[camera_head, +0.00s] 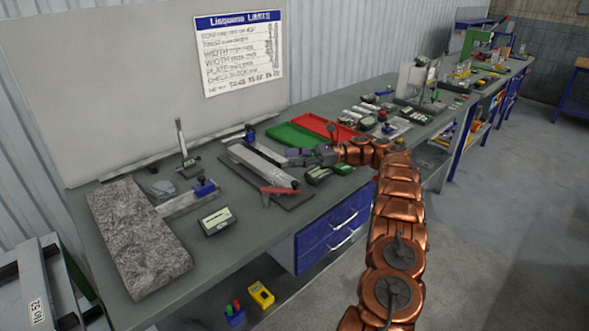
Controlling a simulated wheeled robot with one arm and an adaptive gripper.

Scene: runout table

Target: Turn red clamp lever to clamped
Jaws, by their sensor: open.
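The red clamp lever (279,190) sits at the near right end of a long pale metal bar (262,168) on a dark base plate (293,201) on the bench. It lies roughly crosswise to the bar, its left end over the plate's near side. Whether it is clamped cannot be told from this view. My gripper (297,157) reaches in from the right, above the bench just behind the lever, apart from it. Its jaws are small in the picture, open, and hold nothing that I can see.
Green (294,136) and red (325,126) trays lie behind my gripper. A grey granite slab (135,235) and a gauge box (217,221) are at left. The bench (260,225) is bare in front of the plate.

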